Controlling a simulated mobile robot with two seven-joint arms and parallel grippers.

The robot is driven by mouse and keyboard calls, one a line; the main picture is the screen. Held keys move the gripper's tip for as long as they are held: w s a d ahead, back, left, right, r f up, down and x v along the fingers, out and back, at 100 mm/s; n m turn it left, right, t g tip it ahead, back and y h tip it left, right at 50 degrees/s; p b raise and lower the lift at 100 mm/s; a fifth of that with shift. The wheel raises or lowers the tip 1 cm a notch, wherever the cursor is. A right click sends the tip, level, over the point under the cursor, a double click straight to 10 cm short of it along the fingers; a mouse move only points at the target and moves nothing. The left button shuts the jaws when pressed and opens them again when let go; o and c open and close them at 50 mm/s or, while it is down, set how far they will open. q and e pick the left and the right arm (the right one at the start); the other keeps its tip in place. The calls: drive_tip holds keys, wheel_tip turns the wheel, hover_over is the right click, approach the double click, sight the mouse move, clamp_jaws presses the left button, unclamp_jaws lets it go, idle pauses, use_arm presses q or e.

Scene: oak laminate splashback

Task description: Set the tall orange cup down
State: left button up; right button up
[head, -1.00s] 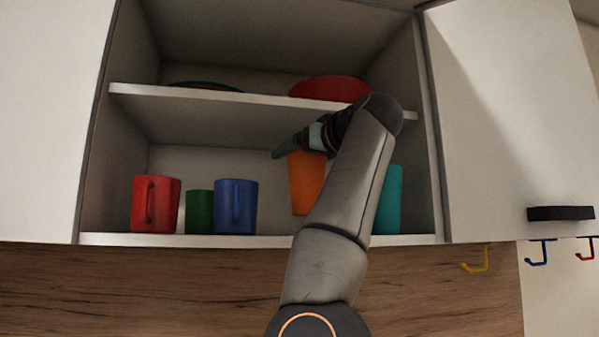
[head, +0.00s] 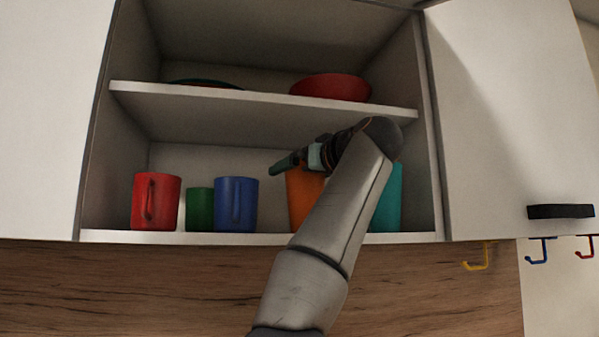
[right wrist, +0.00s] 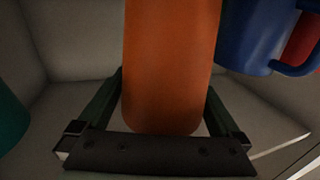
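The tall orange cup (head: 300,200) stands upright at the lower shelf, between the blue mug and a teal cup. Its base appears level with the bases of the mugs; whether it bears fully on the shelf is hard to tell. My right gripper (head: 290,166) is around its upper part, with the arm coming up in front and hiding its right side. In the right wrist view, the orange cup (right wrist: 172,65) fills the space between the two fingers, which appear to touch its sides. My left gripper is not in view.
On the lower shelf (head: 165,238) stand a red mug (head: 155,202), a green cup (head: 200,210), a blue mug (head: 236,204) and, to the right, a teal cup (head: 389,200). A red bowl (head: 331,87) sits on the upper shelf (head: 210,95). Both cabinet doors are open.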

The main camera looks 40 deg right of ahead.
drive_tip(key=shift+r, duration=0.2)
drive_tip(key=b+v, duration=0.4)
drive_tip(key=v, duration=0.8)
